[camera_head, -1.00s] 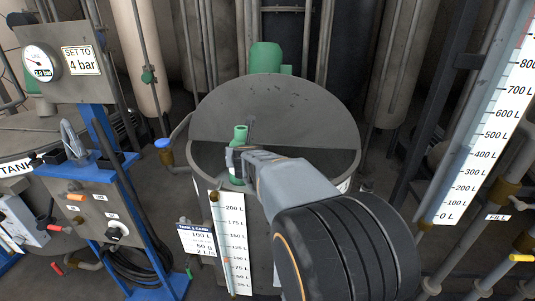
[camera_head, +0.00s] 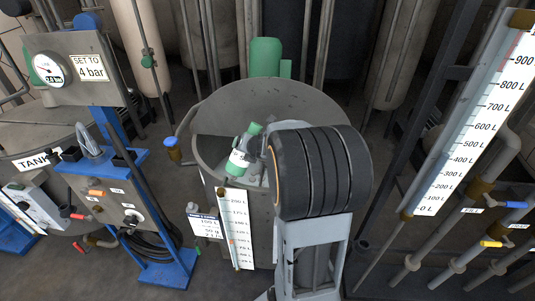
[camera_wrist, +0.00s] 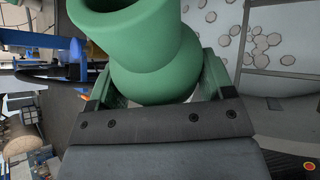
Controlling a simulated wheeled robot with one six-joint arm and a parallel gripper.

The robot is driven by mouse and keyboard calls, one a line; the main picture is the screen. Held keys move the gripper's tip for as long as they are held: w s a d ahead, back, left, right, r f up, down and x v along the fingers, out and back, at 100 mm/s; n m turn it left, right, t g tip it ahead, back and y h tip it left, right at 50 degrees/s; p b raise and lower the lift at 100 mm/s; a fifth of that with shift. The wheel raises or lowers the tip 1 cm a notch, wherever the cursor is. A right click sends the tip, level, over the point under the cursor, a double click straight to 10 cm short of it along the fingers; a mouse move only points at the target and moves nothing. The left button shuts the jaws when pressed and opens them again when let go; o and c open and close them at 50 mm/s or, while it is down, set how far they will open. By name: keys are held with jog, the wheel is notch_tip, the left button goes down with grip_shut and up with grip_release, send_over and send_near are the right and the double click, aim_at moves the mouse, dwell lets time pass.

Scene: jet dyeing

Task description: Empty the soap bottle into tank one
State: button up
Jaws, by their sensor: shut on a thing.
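The soap bottle (camera_head: 241,153) is green with a white label. It is over the open front of tank one and tilted, its mouth toward the upper right of the head view. Tank one is the round grey tank (camera_head: 207,177) with a half lid (camera_head: 262,100) at the back. My gripper (camera_head: 258,150) is shut on the bottle from the right, and my wrist partly hides the tank's opening. In the wrist view, my gripper (camera_wrist: 155,85) has a finger on each side of the green bottle (camera_wrist: 150,45), whose open mouth is at upper left. No stream is visible.
A white level scale (camera_head: 238,230) and a card (camera_head: 207,226) are on tank one's front. A blue-framed control stand (camera_head: 163,270) with a pressure gauge (camera_head: 47,68) is at left. A tall level scale (camera_head: 470,130) and pipes with coloured valves are at right.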

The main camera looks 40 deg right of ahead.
jog(key=shift+d+r+p, duration=0.15)
jog(key=shift+r+p, duration=0.05)
jog(key=shift+p, duration=0.15)
jog(key=p, duration=0.1)
jog(key=m+y+p, duration=0.1)
jog(key=shift+f+y+p, duration=0.2)
jog(key=shift+y+p, duration=0.1)
jog(key=shift+p, duration=0.1)
jog(key=shift+a, duration=0.2)
jog(key=shift+a+r+m+y+p, duration=0.2)
jog(key=shift+r+m+y+p, duration=0.3)
jog(key=shift+p, duration=0.85)
jog(key=shift+f, duration=0.4)
jog(key=shift+a+f+m+y, duration=0.15)
jog(key=shift+f+m+y, duration=0.35)
jog(key=shift+f, duration=0.3)
jog(key=shift+a+f+m+y, duration=0.15)
jog(key=shift+f+m+y, duration=0.25)
jog(key=shift+f+y, duration=0.3)
jog(key=shift+d+f+m+y+p, duration=0.1)
jog(key=shift+d+m+y+p, duration=0.4)
jog(key=shift+p, duration=0.85)
jog(key=shift+d+f+m+y+p, duration=0.15)
jog(key=shift+f+m+y+p, duration=0.3)
jog(key=shift+f, duration=0.5)
jog(key=shift+d+f+m+t+y+p, duration=0.2)
jog(key=shift+m+t+y+p, duration=0.1)
jog(key=shift+m+y+p, duration=0.35)
dwell(0.7)
